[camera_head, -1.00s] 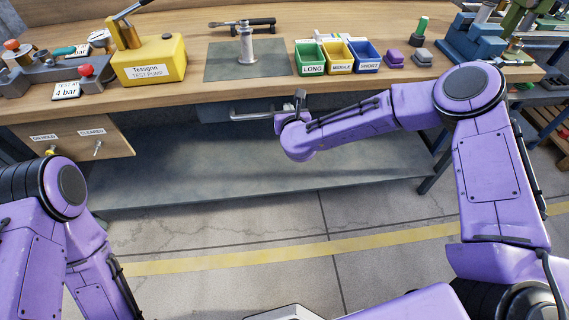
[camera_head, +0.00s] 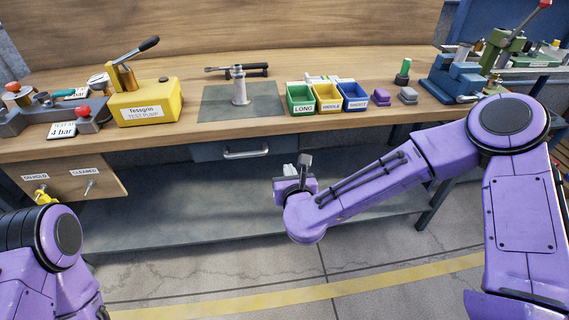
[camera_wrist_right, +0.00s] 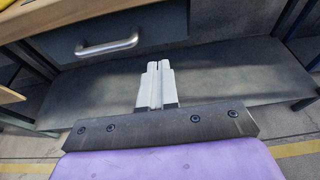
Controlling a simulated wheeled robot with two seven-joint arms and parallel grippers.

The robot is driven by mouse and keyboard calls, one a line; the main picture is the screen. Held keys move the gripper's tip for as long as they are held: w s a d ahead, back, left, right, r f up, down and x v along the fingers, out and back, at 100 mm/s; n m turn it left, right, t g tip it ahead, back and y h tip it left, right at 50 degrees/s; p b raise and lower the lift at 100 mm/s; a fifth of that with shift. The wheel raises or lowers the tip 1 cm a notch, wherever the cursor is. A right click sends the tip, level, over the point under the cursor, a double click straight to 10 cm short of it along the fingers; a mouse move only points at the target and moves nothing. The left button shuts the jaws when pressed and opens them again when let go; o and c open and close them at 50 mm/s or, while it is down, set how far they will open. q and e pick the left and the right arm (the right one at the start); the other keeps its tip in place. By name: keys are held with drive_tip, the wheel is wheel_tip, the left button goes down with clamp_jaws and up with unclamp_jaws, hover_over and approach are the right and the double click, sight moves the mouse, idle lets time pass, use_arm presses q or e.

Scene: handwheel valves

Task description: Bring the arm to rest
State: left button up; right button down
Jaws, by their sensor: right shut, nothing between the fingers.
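My right arm (camera_head: 385,182) comes in from the right in the head view and bends so that its forearm points left, in front of the bench. My right gripper (camera_head: 291,170) is at the end of it, below the bench's front edge and before the lower shelf. The right wrist view shows its two pale fingers (camera_wrist_right: 158,82) together and empty, pointing toward the drawer and shelf. My left arm (camera_head: 55,250) shows only in part at the lower left; its gripper is out of view.
The workbench (camera_head: 350,130) carries a yellow test pump (camera_head: 145,103), a metal post on a mat (camera_head: 241,90) and green, yellow and blue bins (camera_head: 328,98). A drawer handle (camera_head: 246,153) juts out behind the right gripper. The lower shelf (camera_head: 180,205) is bare.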

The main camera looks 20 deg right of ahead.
drive_tip(key=s+d+f+n+g+y+p, duration=0.1)
drive_tip(key=s+f+n+g, duration=0.2)
drive_tip(key=s+f+n, duration=0.45)
drive_tip(key=s+d+f+n+g+y+p, duration=0.15)
drive_tip(key=s+f+n, duration=0.5)
drive_tip(key=n, duration=0.65)
drive_tip(key=s+d+f+n+g+h, duration=0.1)
drive_tip(key=s+d+f+n+g, duration=0.1)
drive_tip(key=s, duration=0.4)
drive_tip(key=s+d+f+n+g+h+p, duration=0.1)
drive_tip(key=s+d+f+n+g, duration=0.1)
drive_tip(key=s+d+f+n, duration=0.2)
drive_tip(key=s+d+f+n+g+h+p, duration=0.1)
drive_tip(key=s+d+f+n+g+h, duration=0.1)
drive_tip(key=s+d, duration=0.4)
drive_tip(key=s+f+n, duration=0.1)
drive_tip(key=s+n, duration=0.1)
drive_tip(key=s, duration=0.1)
drive_tip(key=shift+s+d+g, duration=0.2)
drive_tip(key=shift+d+g, duration=0.05)
drive_tip(key=shift+g, duration=0.1)
drive_tip(key=shift+f, duration=0.1)
